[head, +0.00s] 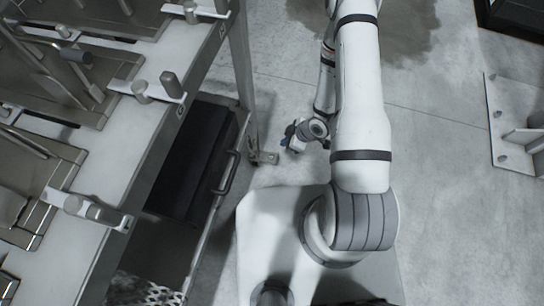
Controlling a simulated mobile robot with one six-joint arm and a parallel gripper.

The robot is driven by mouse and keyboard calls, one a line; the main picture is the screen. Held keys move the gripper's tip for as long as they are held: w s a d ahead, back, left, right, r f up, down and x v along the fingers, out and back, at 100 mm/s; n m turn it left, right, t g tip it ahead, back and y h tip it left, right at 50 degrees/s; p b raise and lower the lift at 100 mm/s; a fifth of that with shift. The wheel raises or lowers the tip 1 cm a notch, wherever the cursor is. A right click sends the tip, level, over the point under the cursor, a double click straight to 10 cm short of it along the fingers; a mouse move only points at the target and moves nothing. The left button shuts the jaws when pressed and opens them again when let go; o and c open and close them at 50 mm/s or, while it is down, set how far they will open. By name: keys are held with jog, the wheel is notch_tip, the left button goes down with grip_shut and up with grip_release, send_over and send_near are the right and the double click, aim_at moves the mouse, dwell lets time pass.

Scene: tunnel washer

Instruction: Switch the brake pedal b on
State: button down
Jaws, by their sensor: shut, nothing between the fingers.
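My gripper (289,136) is low beside the metal frame, at the end of my white arm. It appears small and mostly end-on; its fingers are shut and empty. To its left, a small metal foot or caster fitting (265,158) sits at the bottom of the frame's upright leg, near the floor. A short gap of floor shows between my gripper and this fitting. I cannot tell whether this fitting carries brake pedal b. No pedal is clearly marked, and its on or off state cannot be read.
A metal rack (105,150) with trays, plates and short round pegs fills the left. Below it is a dark drawer or box (196,160) with a handle (229,172). Concrete floor (440,190) is clear at right, up to a metal bracket plate (515,130).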

jog(key=shift+s+f, duration=0.1)
jog(key=shift+f, duration=0.05)
jog(key=shift+a+f, duration=0.1)
jog(key=b, duration=0.4)
send_over(269, 156)
jog(key=d, duration=0.1)
jog(key=f, duration=0.9)
jog(key=shift+s+f, duration=0.2)
jog(key=shift+s, duration=0.1)
jog(key=shift+s+d+f+b, duration=0.1)
jog(key=shift+d+f+b, duration=0.2)
jog(key=shift+f, duration=0.2)
jog(key=shift+d+f+b, duration=0.15)
jog(key=shift+f+b, duration=0.25)
jog(key=shift+f, duration=0.1)
jog(key=shift+d+f, duration=0.15)
jog(key=shift+f, duration=0.3)
